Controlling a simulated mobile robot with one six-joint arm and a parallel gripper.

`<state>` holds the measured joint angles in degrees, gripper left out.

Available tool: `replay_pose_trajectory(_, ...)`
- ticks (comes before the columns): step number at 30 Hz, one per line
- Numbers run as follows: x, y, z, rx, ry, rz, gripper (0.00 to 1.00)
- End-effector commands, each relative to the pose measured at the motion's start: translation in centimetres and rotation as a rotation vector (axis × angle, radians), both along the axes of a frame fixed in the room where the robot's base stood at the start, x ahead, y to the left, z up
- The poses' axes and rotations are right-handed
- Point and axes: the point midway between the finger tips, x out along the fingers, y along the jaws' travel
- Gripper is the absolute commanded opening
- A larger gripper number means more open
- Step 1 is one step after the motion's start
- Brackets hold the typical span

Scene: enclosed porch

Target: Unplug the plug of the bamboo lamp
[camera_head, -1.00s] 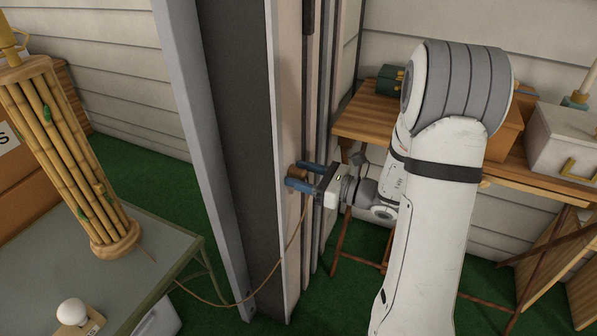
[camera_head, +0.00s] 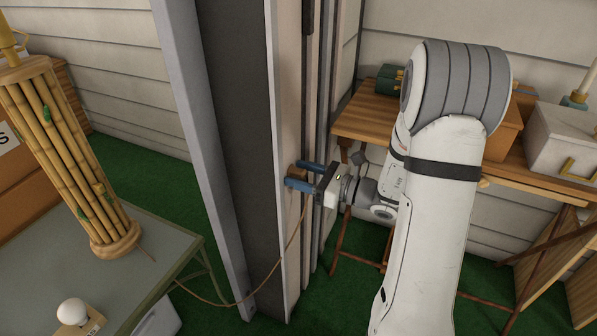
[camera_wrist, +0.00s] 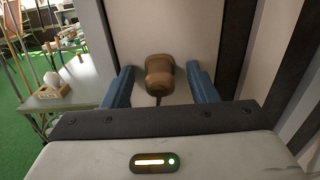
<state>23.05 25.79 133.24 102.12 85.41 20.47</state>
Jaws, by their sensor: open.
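The bamboo lamp (camera_head: 70,155) stands on the grey-green table at the left of the head view. Its thin brown cord (camera_head: 290,250) runs off the table and up to the brown plug (camera_wrist: 159,76), which sits against the pale wall panel in the wrist view. In the head view the plug (camera_head: 297,173) is mostly hidden by the fingers. My gripper (camera_head: 300,175) is open at the panel, with one blue finger on each side of the plug. In the wrist view, gaps show between the plug and both fingers of my gripper (camera_wrist: 159,88).
A grey post (camera_head: 205,150) stands between that table and the panel. A wooden bench (camera_head: 370,115) with a white box (camera_head: 565,140) is behind my arm.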

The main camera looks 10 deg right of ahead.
Motion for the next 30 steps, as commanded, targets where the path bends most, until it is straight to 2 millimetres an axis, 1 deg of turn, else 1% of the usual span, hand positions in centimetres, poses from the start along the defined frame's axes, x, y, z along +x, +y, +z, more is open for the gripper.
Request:
replay_pose_trajectory(12, 0.00, 0.04, 0.00, 0.000, 0.000, 0.001, 0.53)
replay_pose_trajectory(30, 0.00, 0.06, 0.00, 0.000, 0.000, 0.001, 0.04)
